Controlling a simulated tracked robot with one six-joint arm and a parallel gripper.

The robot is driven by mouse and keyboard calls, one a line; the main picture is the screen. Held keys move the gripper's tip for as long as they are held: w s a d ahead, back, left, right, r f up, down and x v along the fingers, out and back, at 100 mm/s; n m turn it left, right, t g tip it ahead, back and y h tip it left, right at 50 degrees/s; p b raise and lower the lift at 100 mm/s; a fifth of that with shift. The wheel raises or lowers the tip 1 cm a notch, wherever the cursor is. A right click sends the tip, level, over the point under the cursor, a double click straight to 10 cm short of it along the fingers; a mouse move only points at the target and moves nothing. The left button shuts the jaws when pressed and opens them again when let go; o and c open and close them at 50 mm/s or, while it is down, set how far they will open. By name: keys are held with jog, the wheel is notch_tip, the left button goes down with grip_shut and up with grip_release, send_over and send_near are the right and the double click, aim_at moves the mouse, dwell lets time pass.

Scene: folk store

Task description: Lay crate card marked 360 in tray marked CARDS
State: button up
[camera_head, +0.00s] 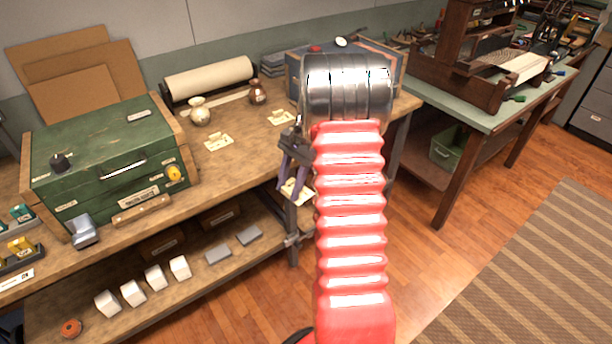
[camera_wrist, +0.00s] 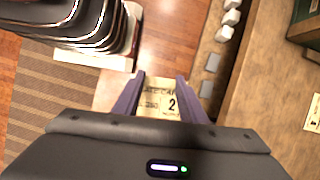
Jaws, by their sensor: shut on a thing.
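My gripper (camera_head: 289,188) hangs beyond the front edge of the workbench, with its purple fingers pointing down. It also shows in the wrist view (camera_wrist: 160,79). It is shut on a cream card (camera_wrist: 158,101) with dark print; a "2" is legible, but the whole number is not. The held card also shows in the head view (camera_head: 298,192). Two similar cards lie on the bench, one near the middle (camera_head: 218,141) and one farther right (camera_head: 281,118). Their marks are too small to read. I cannot make out which container is marked CARDS.
White blocks (camera_head: 132,292) sit on the lower shelf. A green bin (camera_head: 447,150) is under the right table.

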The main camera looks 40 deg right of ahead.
jog(key=w+a+f+n+g+h, duration=0.1)
jog(key=a+f+n, duration=0.2)
jog(key=a+n, duration=0.3)
jog(key=w+a+f+n+g+h, duration=0.1)
jog(key=a+f+n, duration=0.3)
jog(key=a, duration=0.8)
jog(key=w+a+f+n+g+h, duration=0.2)
jog(key=a+f+n, duration=0.2)
jog(key=a+n, duration=0.3)
jog(key=a, duration=0.3)
jog(key=shift+n+h, duration=0.3)
jog(key=shift+f, duration=0.1)
